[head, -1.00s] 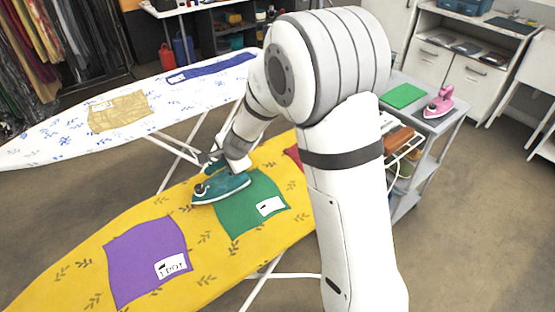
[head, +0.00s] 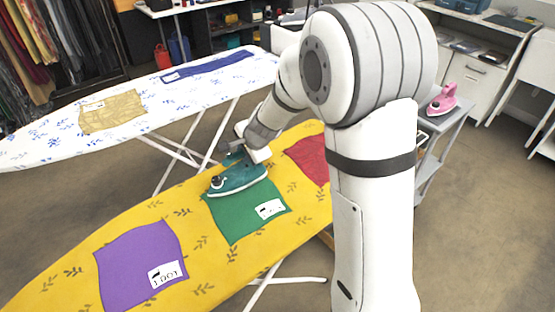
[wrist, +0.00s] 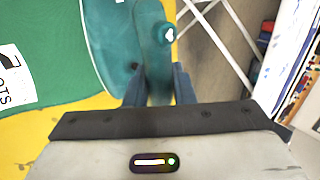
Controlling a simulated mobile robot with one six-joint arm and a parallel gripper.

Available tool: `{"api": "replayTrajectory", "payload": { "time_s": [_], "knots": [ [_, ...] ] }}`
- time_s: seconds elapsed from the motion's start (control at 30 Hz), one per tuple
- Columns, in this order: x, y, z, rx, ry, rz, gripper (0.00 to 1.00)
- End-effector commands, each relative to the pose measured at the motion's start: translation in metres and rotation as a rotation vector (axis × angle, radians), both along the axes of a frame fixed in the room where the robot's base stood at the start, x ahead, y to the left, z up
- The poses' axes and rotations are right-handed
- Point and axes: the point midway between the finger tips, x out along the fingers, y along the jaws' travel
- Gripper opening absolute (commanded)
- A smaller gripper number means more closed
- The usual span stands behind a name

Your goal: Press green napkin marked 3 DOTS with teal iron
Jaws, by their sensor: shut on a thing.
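The teal iron (head: 238,178) rests on the far left part of the green napkin (head: 236,222), on the yellow ironing board (head: 60,250). My gripper (head: 240,155) is shut on the iron's handle, which also shows between my fingers in the wrist view (wrist: 152,50). The green napkin carries a white label (head: 270,209); in the wrist view the label (wrist: 14,78) is cut off and reads "OTS", so its number is not legible. Part of the napkin is hidden under the iron.
A purple napkin (head: 140,262) with a label lies at the near left, and a red napkin (head: 309,157) at the right. Behind stands a white patterned board (head: 50,145) with tan (head: 110,112) and blue cloths (head: 207,66). A pink iron (head: 441,101) stands on a grey cart.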

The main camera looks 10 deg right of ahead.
Motion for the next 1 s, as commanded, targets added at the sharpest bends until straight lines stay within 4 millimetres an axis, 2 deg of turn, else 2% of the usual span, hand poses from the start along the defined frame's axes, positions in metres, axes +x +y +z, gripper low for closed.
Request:
{"api": "replayTrajectory", "payload": {
  "time_s": [0.07,0.23,1.0],
  "knots": [
    [0.001,-0.004,-0.001,0.000,-0.001,0.001,0.00],
    [0.000,-0.003,0.024,-0.005,-0.003,0.002,0.00],
    [0.000,-0.001,0.072,-0.003,-0.002,0.005,0.00]
  ]
}}
